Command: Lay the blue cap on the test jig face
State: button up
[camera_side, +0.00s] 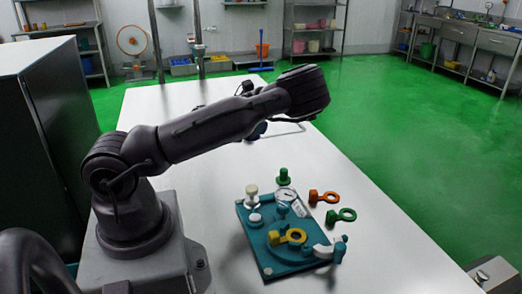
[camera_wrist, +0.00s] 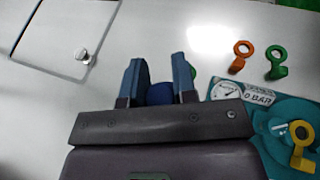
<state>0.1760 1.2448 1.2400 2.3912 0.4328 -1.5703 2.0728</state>
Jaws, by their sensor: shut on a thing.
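My gripper (camera_wrist: 156,60) shows in the wrist view with its two blue-grey fingers on either side of the dark blue cap (camera_wrist: 160,94). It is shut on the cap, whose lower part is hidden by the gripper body. In the side view the arm mostly hides the gripper; a dark blue bit shows below the arm, too small to make out. The teal test jig (camera_side: 253,242) lies on the white table, in front and to the right of the arm base. Its plate is partly in the wrist view (camera_wrist: 268,150), right of my gripper. The cap is apart from the jig.
On the jig are a pressure gauge (camera_side: 285,195), a yellow ring-ended piece (camera_side: 289,237), white knobs and a white curved part. A green knob (camera_side: 284,177), an orange ring-ended piece (camera_side: 322,197) and a green one (camera_side: 341,215) lie beside it. The table behind is largely clear.

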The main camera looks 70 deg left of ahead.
jog(key=shift+w+r, duration=0.15)
jog(key=shift+r, duration=0.1)
jog(key=w+f+n+g+y, duration=0.3)
jog(key=f+n+y, duration=0.1)
jog(key=f, duration=0.1)
notch_tip(320, 180, up, 5)
jog(key=n+g+y, duration=0.4)
jog(key=n+g, duration=1)
send_over(291, 231)
jog(key=shift+g+h, duration=0.3)
jog(key=shift+f, duration=6.8)
jog(key=shift+f, duration=0.2)
